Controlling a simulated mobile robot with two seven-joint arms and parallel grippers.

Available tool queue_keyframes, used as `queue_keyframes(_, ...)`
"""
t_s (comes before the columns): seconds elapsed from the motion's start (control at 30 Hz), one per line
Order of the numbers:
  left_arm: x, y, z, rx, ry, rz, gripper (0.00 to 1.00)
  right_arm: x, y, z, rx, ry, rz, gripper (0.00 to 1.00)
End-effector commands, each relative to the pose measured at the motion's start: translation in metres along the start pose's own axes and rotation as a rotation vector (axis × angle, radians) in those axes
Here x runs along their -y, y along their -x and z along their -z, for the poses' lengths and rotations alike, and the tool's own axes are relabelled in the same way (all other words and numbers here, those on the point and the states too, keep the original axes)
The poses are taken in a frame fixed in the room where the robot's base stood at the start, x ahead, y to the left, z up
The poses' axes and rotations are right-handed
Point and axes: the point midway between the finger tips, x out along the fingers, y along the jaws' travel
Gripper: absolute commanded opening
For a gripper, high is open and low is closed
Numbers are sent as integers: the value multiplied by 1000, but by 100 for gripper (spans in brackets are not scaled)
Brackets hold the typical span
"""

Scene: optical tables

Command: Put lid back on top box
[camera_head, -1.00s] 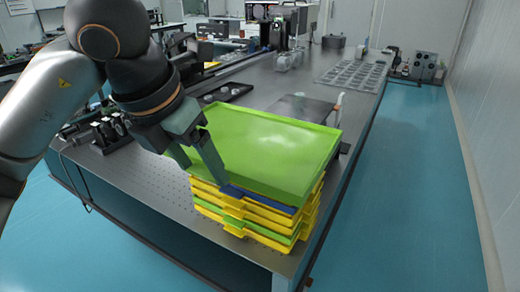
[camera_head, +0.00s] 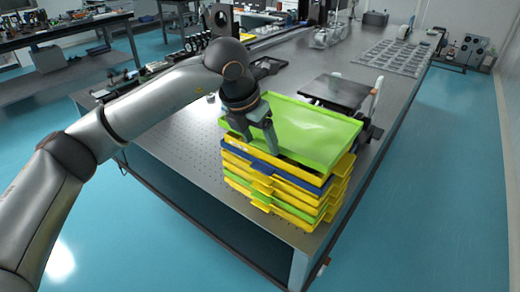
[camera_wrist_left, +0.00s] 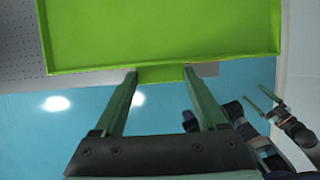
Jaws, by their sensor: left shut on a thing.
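The lid is a bright green shallow tray (camera_head: 300,132) at the top of a stack of boxes (camera_head: 262,183). My left gripper (camera_head: 262,140) is shut on the tab at its near left edge. In the left wrist view the fingers (camera_wrist_left: 158,75) stand on either side of the green tab (camera_wrist_left: 160,76), with the lid (camera_wrist_left: 160,35) beyond. The lid lies over the stack, roughly lined up but overhanging slightly at the right. I cannot tell whether it rests fully on the yellow top box (camera_head: 236,146). My right gripper (camera_wrist_left: 264,98) shows only in the left wrist view, empty, fingers apart.
The stack of yellow, blue and green boxes stands near the front corner of the perforated optical table (camera_head: 200,150). A dark plate on a stand (camera_head: 336,92) is close behind the lid. Flat pieces (camera_head: 393,57) lie farther back. Blue floor is free at the right.

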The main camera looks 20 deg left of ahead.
Motion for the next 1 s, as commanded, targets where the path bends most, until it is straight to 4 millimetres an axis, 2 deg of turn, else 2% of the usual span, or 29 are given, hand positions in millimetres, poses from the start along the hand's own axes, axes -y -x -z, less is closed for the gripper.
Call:
queue_keyframes(0.2, -2, -29, 9, -2, 0, 1, 0, 0, 5, 5, 1, -1, 0, 90)
queue_keyframes(0.43, -1, -33, 10, 2, 0, 0, 0, 1, 4, 5, 0, -1, 0, 90)
queue_keyframes(0.47, -1, -33, 11, -1, 0, 0, 78, 1, 4, 5, 0, -1, 0, 90)
queue_keyframes(0.67, -1, -33, 11, -1, 0, 0, 100, 1, 4, 6, 0, -1, 0, 90)
queue_keyframes(1.0, -1, -27, 10, 1, 0, 1, 100, 1, 4, 5, -1, -1, 1, 90)
